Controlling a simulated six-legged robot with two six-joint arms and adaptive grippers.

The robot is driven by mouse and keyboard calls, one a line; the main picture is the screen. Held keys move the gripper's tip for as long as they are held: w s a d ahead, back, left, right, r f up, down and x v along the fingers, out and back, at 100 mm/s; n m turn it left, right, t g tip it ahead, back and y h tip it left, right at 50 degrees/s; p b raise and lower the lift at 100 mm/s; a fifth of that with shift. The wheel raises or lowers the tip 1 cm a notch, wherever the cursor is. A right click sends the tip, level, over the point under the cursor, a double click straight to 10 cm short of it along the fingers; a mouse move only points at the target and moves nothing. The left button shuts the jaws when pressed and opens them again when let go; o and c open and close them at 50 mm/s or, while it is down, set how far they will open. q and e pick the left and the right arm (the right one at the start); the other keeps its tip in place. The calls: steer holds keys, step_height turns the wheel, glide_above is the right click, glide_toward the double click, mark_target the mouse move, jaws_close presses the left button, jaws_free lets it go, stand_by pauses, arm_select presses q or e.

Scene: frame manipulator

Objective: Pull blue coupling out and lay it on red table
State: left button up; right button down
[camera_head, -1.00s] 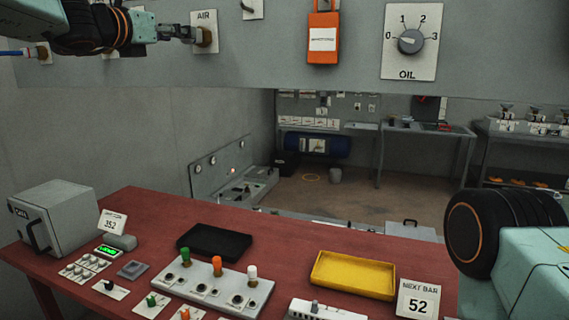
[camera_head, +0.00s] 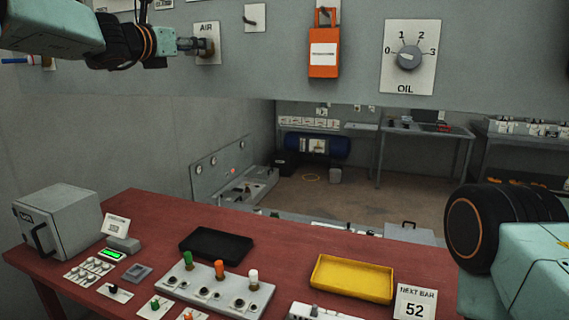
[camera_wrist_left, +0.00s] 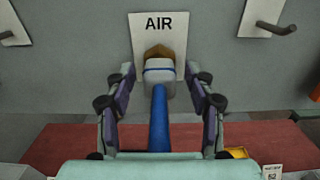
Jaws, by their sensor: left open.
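The coupling (camera_wrist_left: 159,73), pale grey with a blue band and a blue hose (camera_wrist_left: 158,125) behind it, sits against the brass fitting (camera_wrist_left: 158,52) on the AIR plate (camera_wrist_left: 158,24) in the left wrist view. My left gripper (camera_wrist_left: 160,78) is open, with one finger on each side of the coupling and a visible gap to each. In the head view my left gripper (camera_head: 190,45) is in front of the AIR plate (camera_head: 208,42) and mostly hides the coupling. The red table (camera_head: 300,262) is below. My right arm shows at the right edge, its gripper out of frame.
On the table are a black tray (camera_head: 216,244), a yellow tray (camera_head: 352,278), a grey box (camera_head: 60,222), a block with coloured plugs (camera_head: 215,290) and small switches. An orange tag (camera_head: 323,52) and the OIL dial (camera_head: 409,57) are on the wall panel. Bare red tabletop shows between the trays.

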arm_select(q)
steer(key=shift+w+f, duration=0.1)
steer(key=shift+f, duration=0.3)
steer(key=shift+c, duration=0.2)
jaws_close()
stand_by(0.6)
steer(key=shift+f+b, duration=0.25)
steer(key=shift+b, duration=0.3)
steer(key=shift+s+a+r+b, duration=0.1)
steer(key=shift+s+a+b, duration=0.15)
steer(key=shift+s+b, duration=0.05)
steer(key=shift+s+a+r+b, duration=0.15)
steer(key=shift+s+b, duration=0.1)
steer(key=shift+s, duration=0.25)
steer(key=shift+s+a+r+b, duration=0.1)
steer(key=shift+s+b, duration=0.15)
steer(key=shift+s, duration=0.25)
steer(key=shift+a+f, duration=0.1)
steer(key=shift+s+a, duration=0.1)
steer(key=shift+s, duration=0.05)
